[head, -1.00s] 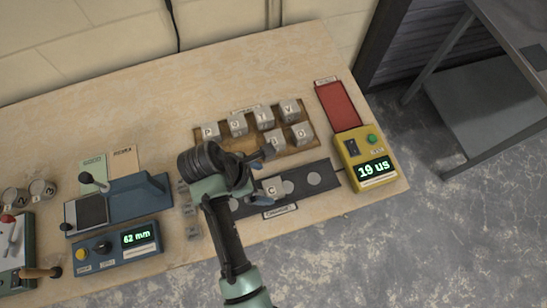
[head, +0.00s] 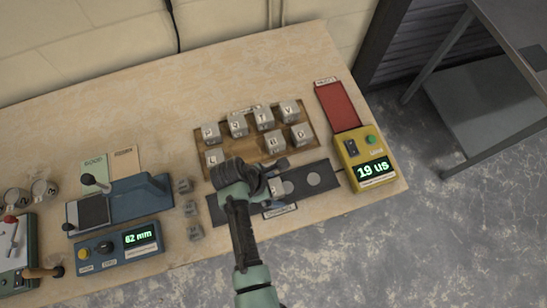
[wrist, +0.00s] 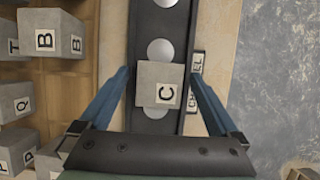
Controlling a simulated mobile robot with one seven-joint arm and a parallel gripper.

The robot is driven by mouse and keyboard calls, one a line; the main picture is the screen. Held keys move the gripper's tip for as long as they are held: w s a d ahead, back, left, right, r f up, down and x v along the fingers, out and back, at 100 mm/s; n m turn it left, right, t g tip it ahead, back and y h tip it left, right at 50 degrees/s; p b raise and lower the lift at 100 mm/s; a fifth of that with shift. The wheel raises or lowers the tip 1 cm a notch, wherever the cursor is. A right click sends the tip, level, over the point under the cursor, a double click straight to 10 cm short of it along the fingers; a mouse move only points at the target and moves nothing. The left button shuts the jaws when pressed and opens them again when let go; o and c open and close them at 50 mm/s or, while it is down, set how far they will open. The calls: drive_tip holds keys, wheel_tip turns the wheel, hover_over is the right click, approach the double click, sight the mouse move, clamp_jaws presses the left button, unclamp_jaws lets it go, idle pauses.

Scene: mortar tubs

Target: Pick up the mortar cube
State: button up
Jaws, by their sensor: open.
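The mortar cube marked C (wrist: 157,85) is a grey block on a dark channel strip (wrist: 144,50) with round pale discs. In the wrist view it sits between the two blue fingers of my gripper (wrist: 160,76), with a gap on each side. The gripper is open and not closed on it.
A wooden tray (head: 226,151) with several lettered cubes lies just behind the strip. A yellow box (head: 355,150) reading 19 us and a red pad (head: 338,105) are at the right. Small grey blocks (head: 190,207) and a blue gauge box (head: 118,245) are at the left.

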clamp_jaws()
idle(0.3)
drive_tip(key=shift+r, duration=0.1)
